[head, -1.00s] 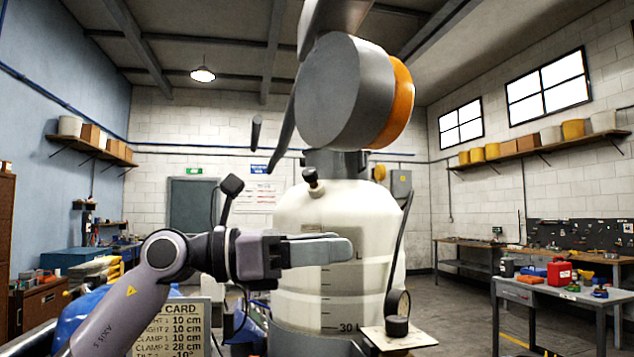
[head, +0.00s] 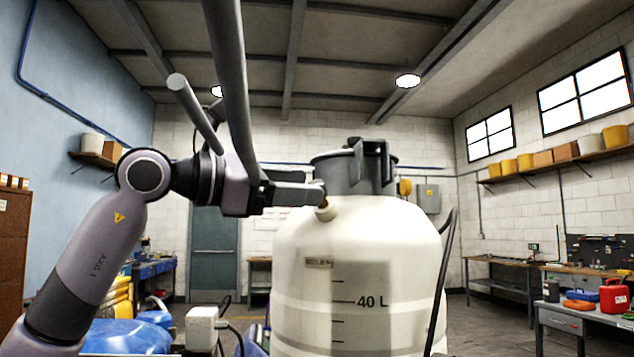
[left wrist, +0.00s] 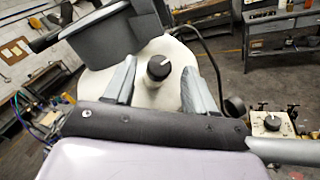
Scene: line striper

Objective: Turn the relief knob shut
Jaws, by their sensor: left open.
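The relief knob (left wrist: 159,68) is a black round knob with a white pointer line on the pale tank's shoulder. In the left wrist view it sits between the two grey fingers of my left gripper (left wrist: 158,74), with a gap on both sides. In the head view my left gripper (head: 310,193) comes in from the left at the shoulder of the white tank (head: 350,260). There the fingers hide most of the knob; a pale boss (head: 326,212) shows beside them. The left gripper is open and holds nothing. My right gripper is not in view.
A grey lid (head: 340,172) with upright lugs tops the tank close beyond the fingers. Grey bars (head: 230,80) cross in front of my left wrist. A black hose (head: 440,280) runs down the tank's right side. Another black knob (left wrist: 271,122) sits on a pale plate.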

